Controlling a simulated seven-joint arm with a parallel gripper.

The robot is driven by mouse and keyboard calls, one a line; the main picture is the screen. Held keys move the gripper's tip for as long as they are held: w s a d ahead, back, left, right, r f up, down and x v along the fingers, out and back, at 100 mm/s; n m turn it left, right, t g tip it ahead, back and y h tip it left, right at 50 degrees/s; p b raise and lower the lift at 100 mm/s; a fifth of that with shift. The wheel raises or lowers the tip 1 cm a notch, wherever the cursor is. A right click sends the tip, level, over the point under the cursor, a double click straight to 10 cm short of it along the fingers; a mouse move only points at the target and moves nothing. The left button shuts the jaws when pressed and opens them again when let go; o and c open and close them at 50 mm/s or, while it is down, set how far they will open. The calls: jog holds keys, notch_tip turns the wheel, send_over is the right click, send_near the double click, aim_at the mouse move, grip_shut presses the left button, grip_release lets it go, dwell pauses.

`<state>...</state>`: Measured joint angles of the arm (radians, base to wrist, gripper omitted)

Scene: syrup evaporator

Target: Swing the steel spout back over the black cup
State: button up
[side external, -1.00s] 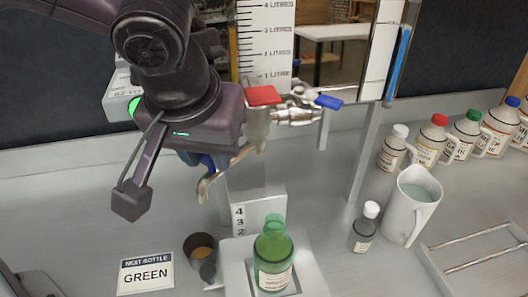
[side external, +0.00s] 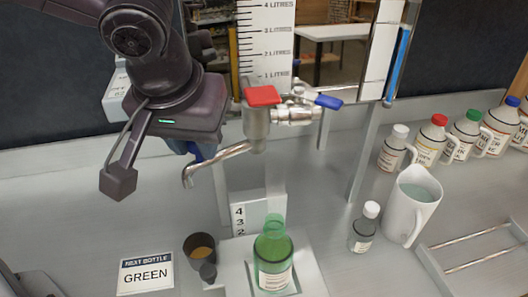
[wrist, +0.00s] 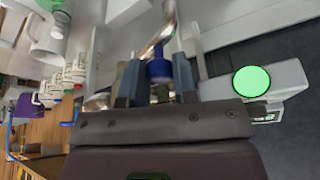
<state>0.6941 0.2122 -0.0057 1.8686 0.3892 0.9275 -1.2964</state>
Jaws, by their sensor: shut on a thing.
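The steel spout (side external: 222,155) juts left from the valve body (side external: 256,125), with its down-turned tip above and slightly left of the black cup (side external: 191,242). The cup holds brown liquid and stands on the bench. Whether the tip lines up over it in depth is hard to tell. My gripper (wrist: 158,66) is shut on a blue grip (wrist: 159,72) at the spout, seen between both fingers in the wrist view. In the side view my gripper (side external: 203,151) is behind the spout, its fingers mostly hidden.
A green bottle (side external: 273,262) stands below the valve. The red handle (side external: 262,95) and blue handle (side external: 329,102) are close to my wrist. A sign reads GREEN (side external: 146,274). A white jug (side external: 411,205), a small bottle (side external: 364,228) and several capped bottles stand right.

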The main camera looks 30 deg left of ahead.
jog(key=shift+a, duration=0.2)
jog(key=shift+w+a, duration=0.6)
jog(key=shift+a, duration=0.25)
jog(key=shift+w+a, duration=0.3)
jog(key=shift+a, duration=0.05)
jog(key=o, duration=0.5)
jog(key=shift+o, duration=0.2)
jog(key=shift+d+r, duration=0.1)
